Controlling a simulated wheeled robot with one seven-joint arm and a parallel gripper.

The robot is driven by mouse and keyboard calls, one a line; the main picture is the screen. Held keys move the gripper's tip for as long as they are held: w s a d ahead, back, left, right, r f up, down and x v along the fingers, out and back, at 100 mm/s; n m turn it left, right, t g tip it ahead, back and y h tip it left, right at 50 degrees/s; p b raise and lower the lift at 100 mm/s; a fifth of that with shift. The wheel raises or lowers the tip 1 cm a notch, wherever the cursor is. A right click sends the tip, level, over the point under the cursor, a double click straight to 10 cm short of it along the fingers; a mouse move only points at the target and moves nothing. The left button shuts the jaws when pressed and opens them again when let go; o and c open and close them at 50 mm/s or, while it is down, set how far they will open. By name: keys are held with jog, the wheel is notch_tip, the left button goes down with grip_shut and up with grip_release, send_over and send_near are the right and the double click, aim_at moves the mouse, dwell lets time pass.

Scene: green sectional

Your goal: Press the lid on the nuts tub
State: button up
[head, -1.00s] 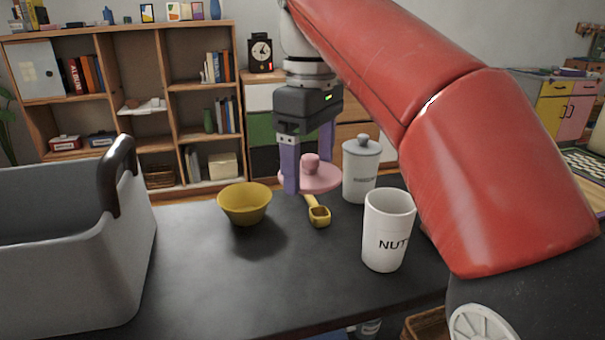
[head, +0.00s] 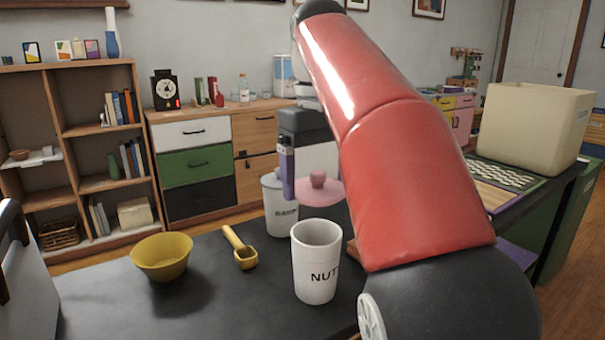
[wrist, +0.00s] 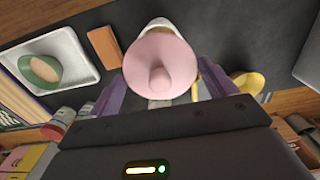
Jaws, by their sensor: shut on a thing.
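The nuts tub (head: 314,275) is a white open-topped cup marked "NUT", upright on the dark table. My gripper (head: 304,182) is shut on the knob of a pink round lid (head: 326,192). The lid hangs level in the air, higher than the tub's rim and beyond it in the head view, apart from it. In the wrist view the lid (wrist: 165,58) lies between my two purple fingers, and a white thing, likely the tub, shows partly behind its upper edge. My arm hides the gripper's right side in the head view.
A lidded grey-white canister (head: 279,215) stands behind the tub, partly hidden by my gripper. A yellow scoop (head: 242,250) and yellow bowl (head: 162,257) lie to the left. The wrist view shows a brown block (wrist: 104,46) and a white tray (wrist: 82,75) with a green bowl.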

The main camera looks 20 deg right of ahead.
jog(key=shift+f, duration=0.7)
jog(key=shift+f+b, duration=1.65)
jog(key=shift+f, duration=0.7)
jog(key=shift+f+p, duration=0.1)
jog(key=shift+p, duration=0.55)
jog(key=shift+f, duration=0.4)
dwell(0.7)
jog(key=o, duration=0.8)
jog(key=shift+o, duration=0.2)
